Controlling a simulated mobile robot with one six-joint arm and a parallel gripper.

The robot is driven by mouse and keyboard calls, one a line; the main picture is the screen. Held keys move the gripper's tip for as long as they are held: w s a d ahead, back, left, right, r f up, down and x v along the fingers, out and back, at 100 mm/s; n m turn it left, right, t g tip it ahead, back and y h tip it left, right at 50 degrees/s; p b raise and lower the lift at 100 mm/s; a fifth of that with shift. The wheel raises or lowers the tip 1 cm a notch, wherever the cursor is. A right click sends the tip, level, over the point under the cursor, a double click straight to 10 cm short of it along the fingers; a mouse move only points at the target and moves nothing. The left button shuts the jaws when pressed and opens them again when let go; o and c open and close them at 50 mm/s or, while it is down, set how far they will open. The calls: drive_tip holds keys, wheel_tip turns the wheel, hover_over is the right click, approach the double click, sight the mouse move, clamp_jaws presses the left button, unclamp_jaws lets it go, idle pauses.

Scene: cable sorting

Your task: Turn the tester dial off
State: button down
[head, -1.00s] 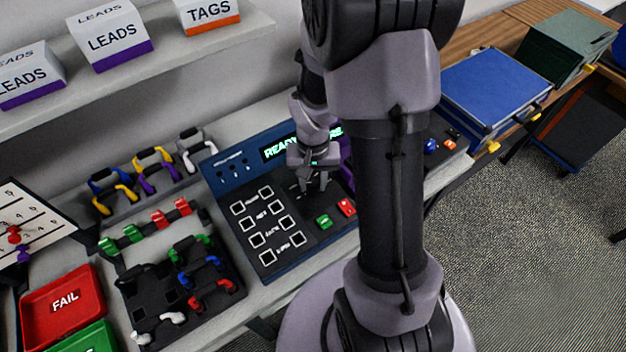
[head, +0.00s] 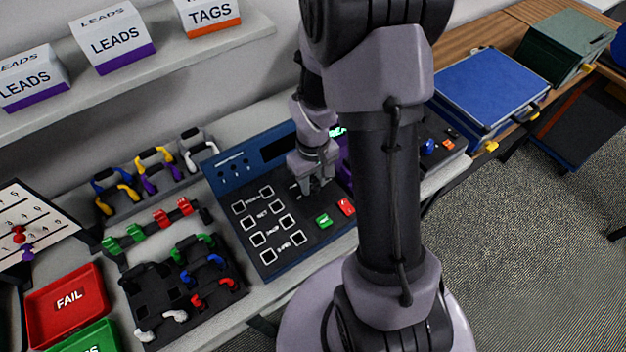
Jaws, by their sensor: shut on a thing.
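The tester (head: 232,180) is a dark blue and black console on the bench, left of my arm's upright link. Its display (head: 275,150) is dark in the part I see, and a small green glow shows at its right end beside my arm. My gripper (head: 312,187) points down at the upper middle of the tester's panel, above the green and red buttons. It is shut on the tester dial, which the fingers almost wholly hide. I cannot read the dial's pointer or markings.
A green button (head: 324,220) and a red button (head: 346,206) lie close by the fingers. Square keys fill the panel's left. Left are a lead rack (head: 140,300), a red FAIL tray (head: 68,300) and a green tray (head: 90,338). A shelf with boxes overhangs behind.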

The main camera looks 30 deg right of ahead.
sight(311, 184)
idle(0.4)
drive_tip(key=c, duration=1)
unclamp_jaws()
wheel_tip(311, 184, up, 18)
drive_tip(key=p, duration=0.5)
drive_tip(key=shift+f+p, duration=0.25)
drive_tip(key=shift+p, duration=0.15)
drive_tip(key=s+a+r+m+t+b, duration=0.1)
drive_tip(key=s+a+t+b, duration=0.1)
drive_tip(key=a, duration=0.3)
drive_tip(key=s+a+r+m+t+y+b, duration=0.1)
drive_tip(key=s+a+m+t+b, duration=0.1)
drive_tip(key=s+a+b, duration=0.2)
drive_tip(key=s+a+r+m+t+y+b, duration=0.1)
drive_tip(key=s+a+b, duration=0.4)
drive_tip(key=shift+s+a+m+t, duration=0.25)
drive_tip(key=shift+a+m+t, duration=0.05)
drive_tip(key=shift+m+t, duration=0.1)
